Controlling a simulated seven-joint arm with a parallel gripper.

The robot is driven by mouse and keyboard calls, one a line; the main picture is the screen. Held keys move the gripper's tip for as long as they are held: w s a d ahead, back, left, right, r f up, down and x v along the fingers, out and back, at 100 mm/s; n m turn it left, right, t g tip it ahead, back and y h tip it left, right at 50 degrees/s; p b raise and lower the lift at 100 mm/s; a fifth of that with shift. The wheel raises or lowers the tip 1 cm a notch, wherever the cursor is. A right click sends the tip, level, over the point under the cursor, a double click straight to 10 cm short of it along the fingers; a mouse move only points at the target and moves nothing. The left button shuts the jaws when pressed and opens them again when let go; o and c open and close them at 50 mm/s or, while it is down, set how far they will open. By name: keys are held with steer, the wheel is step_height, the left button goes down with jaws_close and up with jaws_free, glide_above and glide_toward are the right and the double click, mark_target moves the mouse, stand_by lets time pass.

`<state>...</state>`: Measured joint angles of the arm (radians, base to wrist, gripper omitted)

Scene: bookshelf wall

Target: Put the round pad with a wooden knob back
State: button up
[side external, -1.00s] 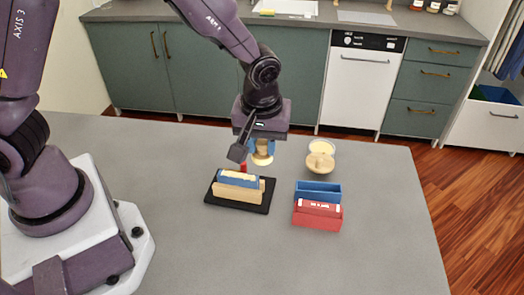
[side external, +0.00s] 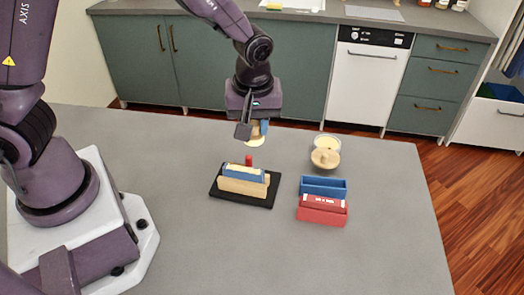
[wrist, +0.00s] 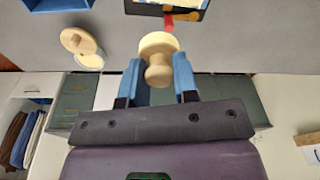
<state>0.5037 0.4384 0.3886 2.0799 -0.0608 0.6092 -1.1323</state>
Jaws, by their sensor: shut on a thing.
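The round pad with a wooden knob (wrist: 158,42) is pale cream. My gripper (wrist: 158,82) is shut on its knob, between two blue fingers. In the side view my gripper (side external: 258,128) holds the pad (side external: 254,141) above the table, behind the black tray (side external: 226,196). The pad hangs below the fingers, apart from the tray and the table. The fingers and my wrist partly hide the knob.
The black tray holds a tan block (side external: 242,186), a blue piece (side external: 242,172) and a red-handled item (side external: 248,160). A blue box (side external: 323,187) and red box (side external: 322,210) stand right of it. A round pot with a wooden lid-like piece (side external: 325,157) is behind them. The front table is clear.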

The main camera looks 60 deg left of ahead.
steer(key=s+a+f+n, duration=0.2)
steer(key=a+n, duration=0.4)
steer(key=a, duration=0.1)
steer(key=shift+g, duration=0.4)
steer(key=w+f, duration=0.2)
steer(key=w, duration=0.2)
steer(key=w+a+f, duration=0.1)
steer(key=w+f, duration=0.2)
steer(key=w, duration=0.1)
steer(key=w+f, duration=0.3)
steer(key=w, duration=0.1)
steer(key=shift+w+a+f, duration=0.1)
steer(key=shift+a+f, duration=0.05)
steer(key=shift+a, duration=0.2)
steer(key=shift+w+f, duration=0.4)
steer(key=shift+f, duration=0.1)
steer(key=shift+w+f, duration=0.1)
steer(key=shift+f, duration=1.45)
steer(key=shift+f, duration=0.1)
steer(key=o, duration=0.8)
steer(key=shift+o, duration=0.2)
